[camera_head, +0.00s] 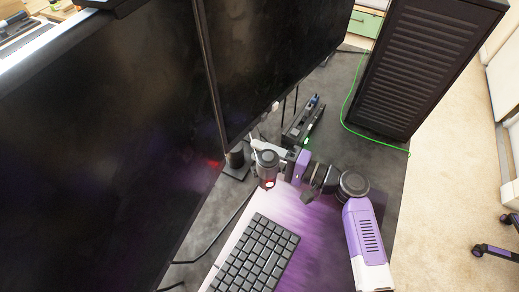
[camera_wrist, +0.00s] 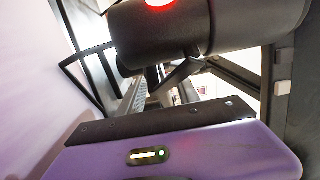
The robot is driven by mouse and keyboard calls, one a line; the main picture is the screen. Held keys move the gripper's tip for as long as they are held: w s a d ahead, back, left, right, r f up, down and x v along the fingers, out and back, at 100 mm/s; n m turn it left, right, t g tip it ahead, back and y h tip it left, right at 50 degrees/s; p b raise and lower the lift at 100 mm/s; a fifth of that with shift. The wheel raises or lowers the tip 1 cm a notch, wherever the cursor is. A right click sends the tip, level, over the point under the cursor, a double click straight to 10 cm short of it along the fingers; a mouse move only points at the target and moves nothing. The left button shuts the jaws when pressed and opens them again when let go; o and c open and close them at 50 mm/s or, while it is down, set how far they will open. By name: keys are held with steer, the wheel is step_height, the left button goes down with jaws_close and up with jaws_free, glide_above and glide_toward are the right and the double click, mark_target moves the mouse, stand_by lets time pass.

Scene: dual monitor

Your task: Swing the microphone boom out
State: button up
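The microphone (camera_head: 268,160) is a dark upright cylinder with a glowing red ring near its lower end. It stands behind the keyboard, below the monitors' inner edge. In the wrist view the microphone (camera_wrist: 215,28) is large and close across the top, its red light partly cut off. My gripper (camera_head: 283,156) is just right of the microphone in the head view, reaching in from the right. Its fingers are mostly hidden, so I cannot tell whether they are open or touching anything. Pale bars show behind the microphone; I cannot tell whether they belong to the boom.
Two large dark monitors (camera_head: 105,130) fill the left and top. A black keyboard (camera_head: 258,255) lies on the desk in front. A dark device (camera_head: 303,120) with a green light stands behind my gripper. A black computer tower (camera_head: 425,65) and a green cable (camera_head: 345,112) are at right.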

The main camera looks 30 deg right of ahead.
steer(key=shift+w+a, duration=0.15)
steer(key=shift+w, duration=0.15)
jaws_close()
stand_by(1.3)
